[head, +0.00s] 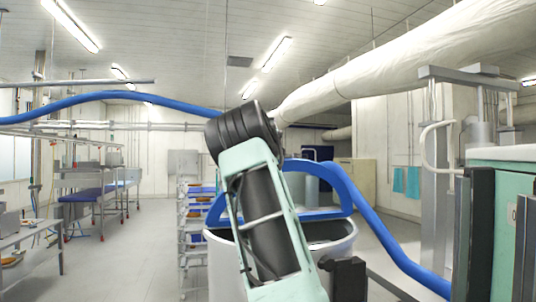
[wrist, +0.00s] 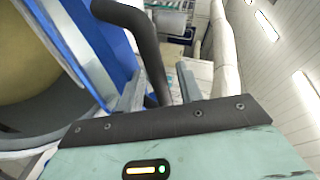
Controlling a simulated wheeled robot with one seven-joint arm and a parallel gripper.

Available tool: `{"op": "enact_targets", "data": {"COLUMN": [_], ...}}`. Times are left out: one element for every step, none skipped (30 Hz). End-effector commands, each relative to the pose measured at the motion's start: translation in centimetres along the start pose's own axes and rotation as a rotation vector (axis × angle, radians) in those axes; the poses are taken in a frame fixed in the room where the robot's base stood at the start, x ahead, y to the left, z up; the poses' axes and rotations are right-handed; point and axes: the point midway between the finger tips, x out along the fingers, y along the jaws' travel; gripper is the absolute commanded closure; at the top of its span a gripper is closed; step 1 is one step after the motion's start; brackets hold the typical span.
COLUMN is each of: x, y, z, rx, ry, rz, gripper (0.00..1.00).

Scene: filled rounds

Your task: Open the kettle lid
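The kettle is a large grey round vat (head: 222,262) in the head view, partly hidden behind my arm. A blue arch-shaped part, seemingly its lid (head: 345,200), stands up over the kettle's rim. In the wrist view, blue and grey curved edges (wrist: 85,45) fill the left, with a dull yellowish surface beyond. A dark bent handle bar (wrist: 152,62) runs down between the fingers of my gripper (wrist: 160,90). The fingers are apart, with a gap visible beside the bar on the right. Contact on the left side is unclear. My gripper is hidden in the head view.
A blue hose (head: 405,262) curves down at right, and another stretch (head: 110,97) crosses the upper left. A pale green cabinet (head: 503,200) is close at right. A rack (head: 195,225) stands left of the kettle. Open floor (head: 135,240) lies farther left.

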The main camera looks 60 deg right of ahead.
Motion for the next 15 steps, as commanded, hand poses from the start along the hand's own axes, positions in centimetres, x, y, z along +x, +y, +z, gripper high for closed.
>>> {"op": "enact_targets", "data": {"x": [0.0, 0.0, 0.0, 0.0, 0.0, 0.0, -0.1, -0.2, -0.4, -0.6, -0.8, -1.3, -1.7, -2.1, -2.8], "y": [0.0, 0.0, 0.0, 0.1, 0.1, 0.1, 0.1, 0.1, 0.1, 0.1, 0.1, 0.1, 0.1, 0.1, 0.2], "z": [0.0, 0.0, 0.0, 0.0, -0.1, -0.1, 0.0, 0.0, 0.0, 0.1, 0.1, 0.1, 0.2, 0.2, 0.2], "rx": [0.0, 0.0, 0.0, 0.0, 0.0, 0.0, 0.0, 0.0, 0.0, 0.0, 0.0, 0.0, 0.0, 0.001, 0.001], "ry": [0.0, 0.0, 0.001, 0.001, 0.001, 0.001, 0.001, 0.001, 0.0, 0.0, 0.0, 0.0, -0.001, -0.001, -0.002], "rz": [0.001, 0.001, 0.001, 0.001, 0.001, 0.001, 0.001, 0.0, 0.0, -0.001, -0.001, -0.002, -0.002, -0.002, -0.002], "gripper": [0.64, 0.64, 0.64, 0.64, 0.64, 0.64, 0.64, 0.64, 0.64, 0.64, 0.64, 0.64, 0.64, 0.64, 0.64]}}
